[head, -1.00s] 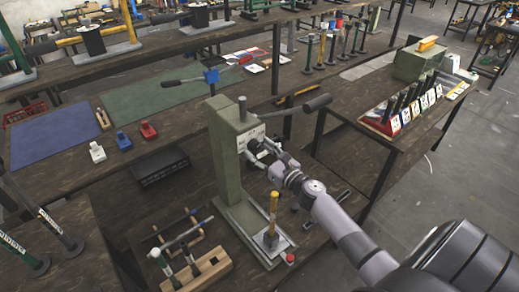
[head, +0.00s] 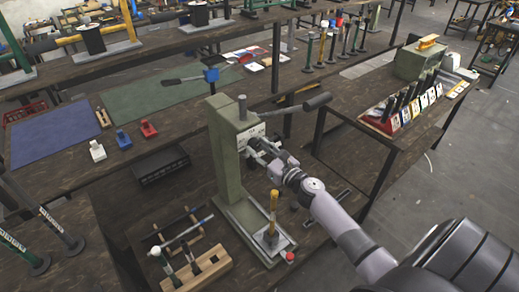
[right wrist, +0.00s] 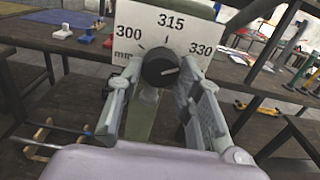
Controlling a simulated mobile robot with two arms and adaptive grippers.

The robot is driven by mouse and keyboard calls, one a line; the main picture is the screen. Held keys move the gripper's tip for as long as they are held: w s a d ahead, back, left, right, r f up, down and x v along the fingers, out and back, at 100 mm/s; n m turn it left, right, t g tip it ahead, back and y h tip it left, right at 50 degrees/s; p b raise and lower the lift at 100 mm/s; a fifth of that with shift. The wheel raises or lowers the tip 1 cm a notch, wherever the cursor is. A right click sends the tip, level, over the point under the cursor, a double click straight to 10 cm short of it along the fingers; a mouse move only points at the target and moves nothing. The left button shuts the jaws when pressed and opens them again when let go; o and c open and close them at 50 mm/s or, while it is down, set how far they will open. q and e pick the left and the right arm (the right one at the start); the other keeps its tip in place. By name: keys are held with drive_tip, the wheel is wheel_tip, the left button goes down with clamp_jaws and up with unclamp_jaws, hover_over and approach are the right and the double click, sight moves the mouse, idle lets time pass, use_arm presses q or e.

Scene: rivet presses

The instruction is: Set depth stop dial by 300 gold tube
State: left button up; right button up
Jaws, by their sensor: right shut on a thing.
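The green rivet press (head: 228,150) stands on the near bench. Its white scale plate (right wrist: 172,32) reads 300, 315 and 330 mm from left to right. The black depth stop dial (right wrist: 160,68) sits below the 315 mark, and its white line points right, slightly upward, nearest the 330 side. My right gripper (right wrist: 160,75) is shut on the dial, one finger on each side; the head view shows it at the press front (head: 262,150). The gold tube (head: 273,208) stands upright on the press base. My left gripper is not in view.
The press lever (head: 305,104) reaches out above my right gripper. A wooden rack (head: 205,268) with dark-handled tools stands left of the press base. A red knob (head: 290,257) is at the base's front.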

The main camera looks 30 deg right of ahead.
drive_tip(key=shift+n, duration=0.4)
drive_tip(key=shift+c, duration=0.4)
drive_tip(key=n+b, duration=0.2)
drive_tip(key=n, duration=0.3)
drive_tip(key=shift+d+f+n, duration=0.1)
drive_tip(key=shift+n, duration=0.2)
drive_tip(key=n+b, duration=0.2)
drive_tip(key=n, duration=0.4)
drive_tip(key=n+b, duration=0.1)
drive_tip(key=n, duration=0.4)
drive_tip(key=shift+n+b, duration=0.3)
drive_tip(key=shift+n, duration=0.1)
drive_tip(key=n, duration=0.5)
drive_tip(key=shift+r+n, duration=0.2)
drive_tip(key=shift+n, duration=0.1)
drive_tip(key=o, duration=1.2)
drive_tip(key=shift+c, duration=0.2)
